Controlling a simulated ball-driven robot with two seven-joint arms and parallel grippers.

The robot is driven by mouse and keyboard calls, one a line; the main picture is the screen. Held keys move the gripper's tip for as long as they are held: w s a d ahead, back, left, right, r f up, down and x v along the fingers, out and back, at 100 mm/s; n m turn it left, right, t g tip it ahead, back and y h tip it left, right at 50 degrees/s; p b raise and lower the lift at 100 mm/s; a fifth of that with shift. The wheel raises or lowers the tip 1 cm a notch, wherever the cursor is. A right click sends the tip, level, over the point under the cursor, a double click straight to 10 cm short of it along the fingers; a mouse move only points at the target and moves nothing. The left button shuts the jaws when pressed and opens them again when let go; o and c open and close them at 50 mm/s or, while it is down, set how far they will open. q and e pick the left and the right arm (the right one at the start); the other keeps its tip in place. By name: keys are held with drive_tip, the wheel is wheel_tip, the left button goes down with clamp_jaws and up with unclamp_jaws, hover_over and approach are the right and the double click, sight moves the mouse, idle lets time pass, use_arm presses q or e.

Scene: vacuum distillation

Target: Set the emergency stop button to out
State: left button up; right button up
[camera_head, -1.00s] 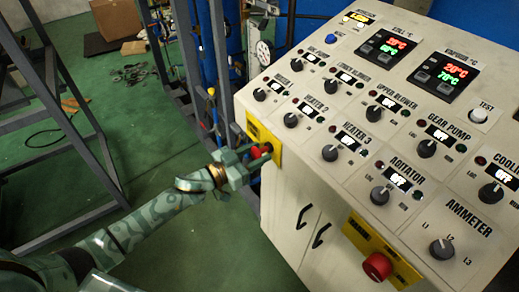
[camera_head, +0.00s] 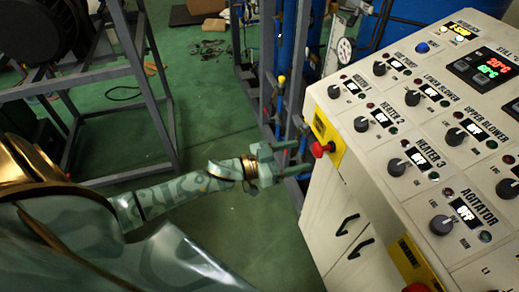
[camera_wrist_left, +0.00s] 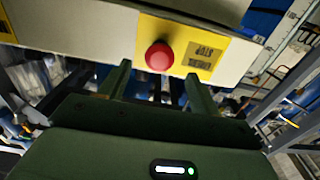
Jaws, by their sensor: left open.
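A red emergency stop button (camera_head: 321,149) sticks out of a yellow plate (camera_head: 332,141) at the left end of the white control cabinet. In the left wrist view the round red button (camera_wrist_left: 159,56) on its yellow plate (camera_wrist_left: 205,55) lies ahead, between the lines of the two fingers. My left gripper (camera_head: 302,160) is open and empty, just left of the button. A small gap seems to separate the fingertips (camera_wrist_left: 160,84) from the button. Whether it is pressed in or out I cannot tell. My right gripper is out of view.
The cabinet's sloping panel (camera_head: 430,130) carries several knobs and displays. A second red button (camera_head: 416,288) on a yellow plate is cut off at the bottom edge. Grey metal frames (camera_head: 165,90) stand behind on the left. Green floor (camera_head: 235,230) is clear below the arm.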

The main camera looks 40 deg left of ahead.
use_arm(q)
drive_tip(key=v, duration=1)
drive_tip(key=shift+a, duration=0.1)
